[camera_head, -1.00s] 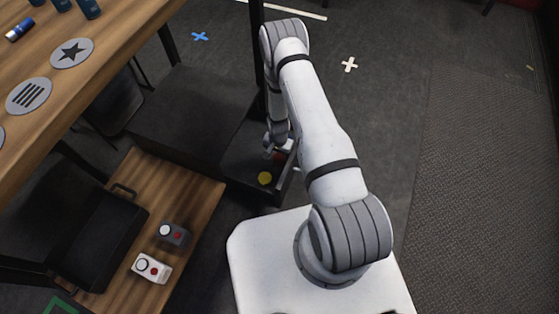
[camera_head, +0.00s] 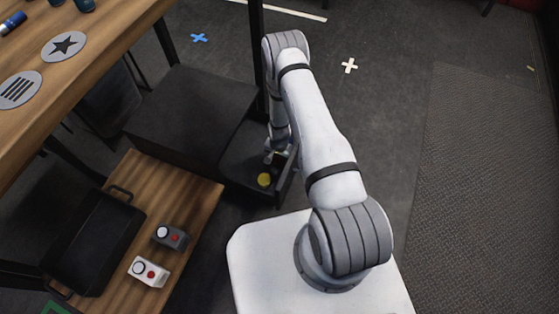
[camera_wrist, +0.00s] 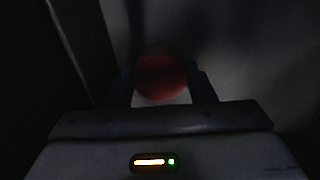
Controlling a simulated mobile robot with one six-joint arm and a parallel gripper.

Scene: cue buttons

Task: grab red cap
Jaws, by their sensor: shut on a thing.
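The red cap (camera_wrist: 161,77) is a round, dark red disc in the wrist view, between the two fingers of my gripper (camera_wrist: 162,88). The fingers are shut on it. In the head view my gripper (camera_head: 276,158) is down inside the open black drawer (camera_head: 236,173). The red cap cannot be made out clearly there, behind my gripper and in shadow. A yellow cap (camera_head: 264,180) lies in the drawer, just in front of my gripper.
A black cabinet (camera_head: 185,110) stands left of the drawer. A low wooden shelf holds a black tray (camera_head: 92,245), a grey button box (camera_head: 170,237) and a white button box (camera_head: 149,271). A wooden table (camera_head: 100,50) is at upper left. Floor is free at right.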

